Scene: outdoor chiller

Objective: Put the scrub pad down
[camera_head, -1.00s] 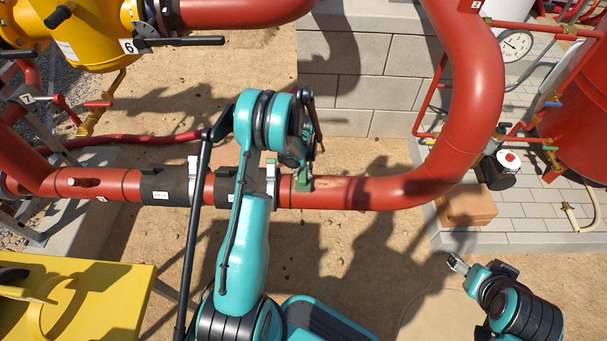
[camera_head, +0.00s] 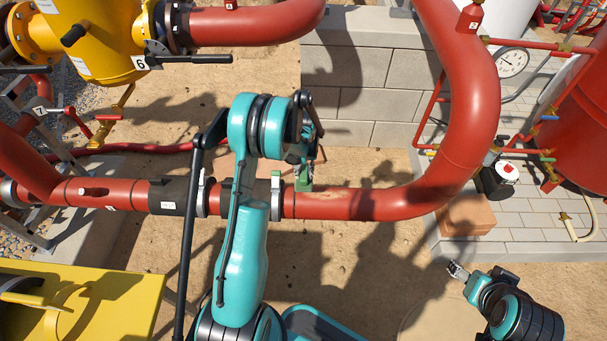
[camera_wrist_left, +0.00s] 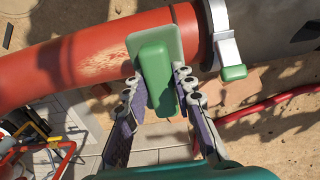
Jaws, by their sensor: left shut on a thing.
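The green scrub pad (camera_head: 304,185) is in my left gripper (camera_head: 303,158), at the far edge of the red pipe (camera_head: 345,203). In the left wrist view the scrub pad (camera_wrist_left: 158,72) has a flat plate and a block-shaped grip. The fingers of my left gripper (camera_wrist_left: 158,93) are shut on that grip from both sides. The plate overlaps the pipe (camera_wrist_left: 80,62) beside a worn, pale patch. I cannot tell whether it touches the pipe. My right gripper (camera_head: 458,271) is at the lower right, away from the pad; its fingers are too small to read.
A silver clamp (camera_head: 276,197) with a green tab and a dark sleeve sit on the pipe left of the pad. A brown block (camera_head: 466,215) lies on the paved slab at right. A yellow table (camera_head: 110,300) stands at lower left. Bare sand lies below the pipe.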

